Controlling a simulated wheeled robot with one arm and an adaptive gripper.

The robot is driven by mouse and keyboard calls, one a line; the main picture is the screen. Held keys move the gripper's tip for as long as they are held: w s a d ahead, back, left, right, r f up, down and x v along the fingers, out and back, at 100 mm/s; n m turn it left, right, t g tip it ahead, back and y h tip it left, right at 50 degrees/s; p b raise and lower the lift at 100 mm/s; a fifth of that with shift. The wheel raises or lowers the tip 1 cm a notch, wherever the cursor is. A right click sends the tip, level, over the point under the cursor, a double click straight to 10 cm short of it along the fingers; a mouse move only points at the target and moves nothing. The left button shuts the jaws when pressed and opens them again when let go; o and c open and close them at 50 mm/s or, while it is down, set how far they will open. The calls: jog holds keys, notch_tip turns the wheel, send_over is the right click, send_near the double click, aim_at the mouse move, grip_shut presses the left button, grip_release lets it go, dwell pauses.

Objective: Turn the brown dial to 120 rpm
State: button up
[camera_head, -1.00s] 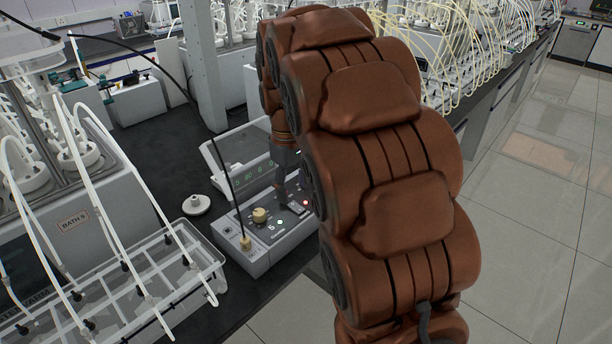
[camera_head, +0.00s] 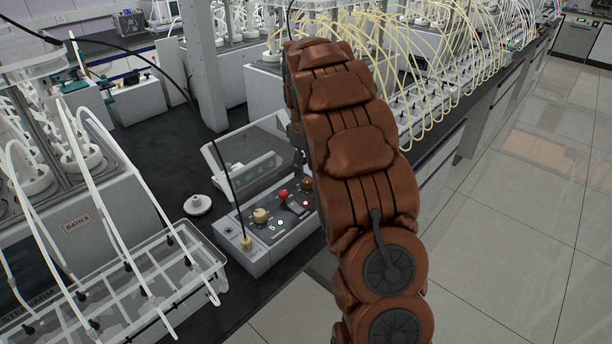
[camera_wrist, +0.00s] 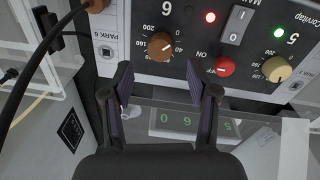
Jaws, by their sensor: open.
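The brown dial (camera_wrist: 160,46) sits on the control box panel, with a small light pointer mark and printed numbers around it; I cannot read its setting surely. It also shows in the head view (camera_head: 307,184), partly beside my arm. My gripper (camera_wrist: 159,82) is open, its two dark fingers spread on either side of the dial's line. The dial lies just beyond the fingertips, apparently untouched. The control box (camera_head: 262,262) stands on the dark bench, with a digital display (camera_head: 252,174) of green digits behind the panel.
A red knob (camera_wrist: 224,67) and a cream dial (camera_wrist: 277,69) sit close beside the brown dial, with a rocker switch (camera_wrist: 236,24) nearby. A black cable (camera_wrist: 38,60) crosses the wrist view's left side. A clear tubing rack (camera_head: 150,290) stands left of the box.

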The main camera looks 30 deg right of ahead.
aim_at(306, 180)
jog(key=shift+d+f+p, duration=0.1)
jog(key=shift+f+p, duration=0.5)
jog(key=shift+f, duration=1.8)
jog(key=shift+c, duration=0.3)
grip_shut()
